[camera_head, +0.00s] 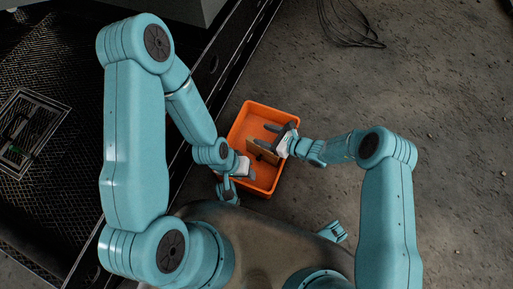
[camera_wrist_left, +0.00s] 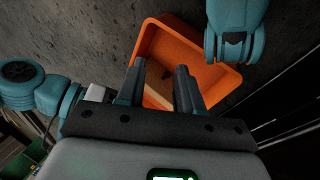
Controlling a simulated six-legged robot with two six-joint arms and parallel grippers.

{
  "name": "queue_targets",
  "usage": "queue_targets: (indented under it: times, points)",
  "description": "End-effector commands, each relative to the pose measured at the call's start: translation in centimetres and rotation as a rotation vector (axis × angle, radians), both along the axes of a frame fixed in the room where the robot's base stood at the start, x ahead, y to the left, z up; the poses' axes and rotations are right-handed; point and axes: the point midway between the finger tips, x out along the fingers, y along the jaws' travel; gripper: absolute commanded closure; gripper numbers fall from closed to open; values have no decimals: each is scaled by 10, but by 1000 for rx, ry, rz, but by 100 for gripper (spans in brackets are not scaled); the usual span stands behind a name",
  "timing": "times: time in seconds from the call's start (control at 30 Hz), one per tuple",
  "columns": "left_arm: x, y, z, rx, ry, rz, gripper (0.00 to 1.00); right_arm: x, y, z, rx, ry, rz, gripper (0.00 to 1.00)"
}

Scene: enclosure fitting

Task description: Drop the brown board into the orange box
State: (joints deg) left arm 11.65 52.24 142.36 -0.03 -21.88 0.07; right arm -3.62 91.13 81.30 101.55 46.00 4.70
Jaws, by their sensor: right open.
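The orange box (camera_head: 242,124) stands on the floor in front of me; its inside also shows in the left wrist view (camera_wrist_left: 213,77). The brown board (camera_head: 262,152) stands tilted on edge within the box's outline, between my two grippers. A tan patch, likely the board (camera_wrist_left: 156,97), shows beyond the left fingers. My right gripper (camera_head: 281,132) is open over the box's right side, close to the board. My left gripper (camera_wrist_left: 160,85) has its fingers spread, over the box's near left side. Whether the board touches the box floor is hard to tell.
A dark mesh surface (camera_head: 60,75) with a raised edge lies left of the box and carries a framed tray (camera_head: 28,130). A coil of dark wire (camera_head: 347,24) lies on the floor at the top right. The floor right of the box is mostly clear.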

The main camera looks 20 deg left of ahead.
Motion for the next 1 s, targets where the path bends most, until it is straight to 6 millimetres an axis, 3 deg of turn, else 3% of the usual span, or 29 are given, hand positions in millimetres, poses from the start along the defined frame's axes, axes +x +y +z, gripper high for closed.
queue_targets:
  times: [0.17,0.27,0.5,0.7,1.0]
  points:
    - [-3,-1,7,-2,10,-1,64,0,-10,7,-1,2,-2,39]
    - [-9,-2,18,-6,31,-4,64,-4,-27,16,0,3,-4,39]
    - [-17,-6,41,-11,51,-21,64,-16,-86,42,0,2,-6,39]
    - [-20,-9,52,-12,55,-33,64,-25,-126,56,0,1,-4,39]
    - [-21,-10,56,-14,58,-38,64,-31,-148,63,1,0,0,39]
